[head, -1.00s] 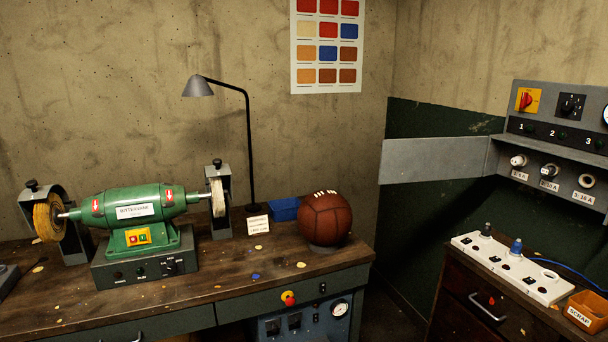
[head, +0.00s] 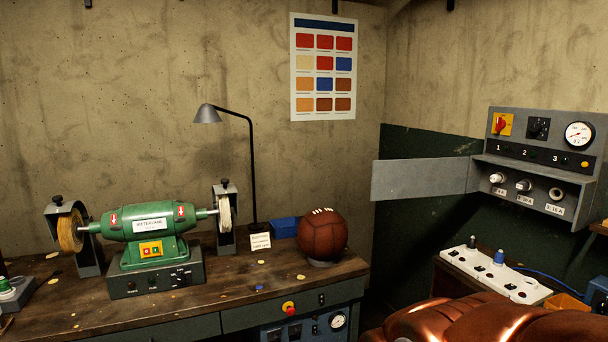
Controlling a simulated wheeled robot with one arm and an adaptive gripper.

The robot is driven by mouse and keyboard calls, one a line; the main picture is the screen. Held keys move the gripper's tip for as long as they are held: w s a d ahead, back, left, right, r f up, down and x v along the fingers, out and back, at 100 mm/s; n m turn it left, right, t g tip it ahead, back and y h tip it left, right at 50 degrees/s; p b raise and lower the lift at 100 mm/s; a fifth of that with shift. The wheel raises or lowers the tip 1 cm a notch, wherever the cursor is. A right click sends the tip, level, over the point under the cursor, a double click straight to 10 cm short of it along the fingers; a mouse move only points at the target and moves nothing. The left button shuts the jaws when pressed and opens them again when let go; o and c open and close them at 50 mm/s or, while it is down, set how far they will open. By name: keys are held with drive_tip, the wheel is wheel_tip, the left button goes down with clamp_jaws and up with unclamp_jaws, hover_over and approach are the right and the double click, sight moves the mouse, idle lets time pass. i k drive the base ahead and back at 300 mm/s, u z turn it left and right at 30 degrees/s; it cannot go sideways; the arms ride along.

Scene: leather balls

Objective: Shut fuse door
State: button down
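The fuse door (head: 420,179) is a flat grey panel. It stands open, sticking out to the left of the grey fuse box (head: 545,125) on the right wall. The fuse box has a red switch on yellow, a dial and a round gauge on top. Its recess below shows two white fuses (head: 497,179) and one fuse socket (head: 555,194) without a fuse in it. A shiny copper-coloured part of my arm fills the lower right corner. My gripper's fingers are not in view.
A bench (head: 225,289) on the left carries a green grinder (head: 150,222), a black lamp (head: 250,170) and a brown leather ball (head: 322,234). Below the fuse box, a white strip (head: 495,275) lies on a cabinet, with an orange bin (head: 566,302) partly hidden by my arm.

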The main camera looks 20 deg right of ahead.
sight(412, 177)
drive_tip(key=u, duration=0.5)
drive_tip(key=i, duration=1.8)
drive_tip(key=z, duration=0.4)
